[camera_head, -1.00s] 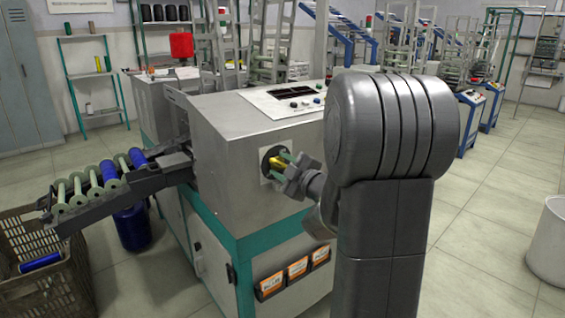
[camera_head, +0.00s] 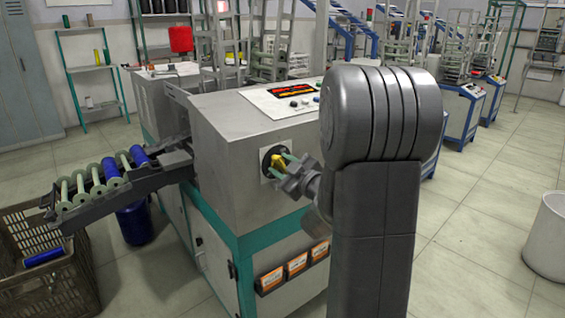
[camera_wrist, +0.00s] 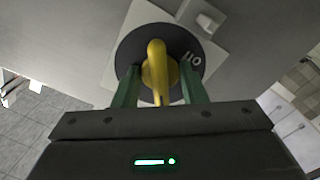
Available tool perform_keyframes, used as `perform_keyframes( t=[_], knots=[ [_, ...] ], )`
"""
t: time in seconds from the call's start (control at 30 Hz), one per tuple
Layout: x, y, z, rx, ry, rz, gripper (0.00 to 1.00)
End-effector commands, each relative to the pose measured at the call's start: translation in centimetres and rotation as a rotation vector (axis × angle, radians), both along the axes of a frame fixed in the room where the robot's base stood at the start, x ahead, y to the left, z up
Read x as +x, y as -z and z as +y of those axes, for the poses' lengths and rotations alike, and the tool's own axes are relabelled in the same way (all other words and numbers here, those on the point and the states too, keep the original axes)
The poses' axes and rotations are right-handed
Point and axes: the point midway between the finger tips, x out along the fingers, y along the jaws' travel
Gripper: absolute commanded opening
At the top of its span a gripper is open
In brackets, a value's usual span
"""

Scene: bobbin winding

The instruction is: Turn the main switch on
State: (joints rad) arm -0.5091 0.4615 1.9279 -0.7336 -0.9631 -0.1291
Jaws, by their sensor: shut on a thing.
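The main switch is a yellow handle (camera_head: 279,161) on a round black dial, set in a light plate on the grey machine's side. The machine's top panel (camera_head: 292,98) has a display lit in red and orange.
A sloped rack with spools (camera_head: 95,190) juts out at the machine's left, above a brown crate (camera_head: 75,285). Orange-labelled boxes (camera_head: 297,265) hang low on the machine's front. A white bin (camera_head: 548,240) stands at the right, with open floor before it.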

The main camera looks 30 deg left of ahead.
Motion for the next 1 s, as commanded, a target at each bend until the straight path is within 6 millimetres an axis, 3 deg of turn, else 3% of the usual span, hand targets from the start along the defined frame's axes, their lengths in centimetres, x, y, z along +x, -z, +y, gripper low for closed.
perform_keyframes(
  t=[0.43, 1.0],
  knots=[
    [-0.01, 0.04, -0.02, 0.018, 0.0, 0.039, 0.11],
    [-0.01, 0.02, -0.02, 0.161, 0.0, 0.313, 0.11]
  ],
)
